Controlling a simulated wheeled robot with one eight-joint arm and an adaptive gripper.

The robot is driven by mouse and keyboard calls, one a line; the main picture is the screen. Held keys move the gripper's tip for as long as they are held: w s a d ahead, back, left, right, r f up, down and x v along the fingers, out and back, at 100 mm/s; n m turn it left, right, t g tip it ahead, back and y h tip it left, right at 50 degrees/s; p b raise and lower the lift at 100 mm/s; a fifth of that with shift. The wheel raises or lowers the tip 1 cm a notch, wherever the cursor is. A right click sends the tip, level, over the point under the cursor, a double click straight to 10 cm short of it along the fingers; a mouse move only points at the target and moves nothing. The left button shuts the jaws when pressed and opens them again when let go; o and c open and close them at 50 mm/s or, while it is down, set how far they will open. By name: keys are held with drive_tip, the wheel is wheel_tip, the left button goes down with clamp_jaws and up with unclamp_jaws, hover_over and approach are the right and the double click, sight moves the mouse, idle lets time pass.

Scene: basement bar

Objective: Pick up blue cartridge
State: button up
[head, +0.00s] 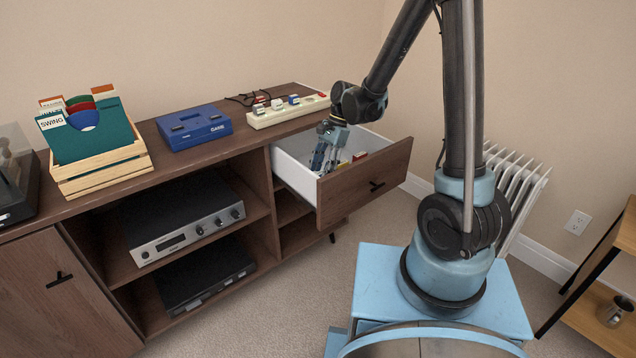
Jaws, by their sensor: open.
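My gripper (321,164) points down into the open drawer (364,187) of the wooden sideboard. Its fingers are open, with their tips low inside the drawer. I cannot make out a blue cartridge; the gripper and the drawer front hide part of the drawer's inside. A small red item (360,156) shows in the drawer to the right of the gripper, apart from it. A pale item lies close beside the fingers, too small to identify.
On the sideboard top stand a blue game console (194,127), a cream power strip (288,110) with several plugs, and a wooden crate (102,168) of records. A silver receiver (186,240) sits on the shelf below. A white radiator (515,185) stands behind my arm.

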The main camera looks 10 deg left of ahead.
drive_tip(key=shift+x, duration=1.25)
clamp_jaws()
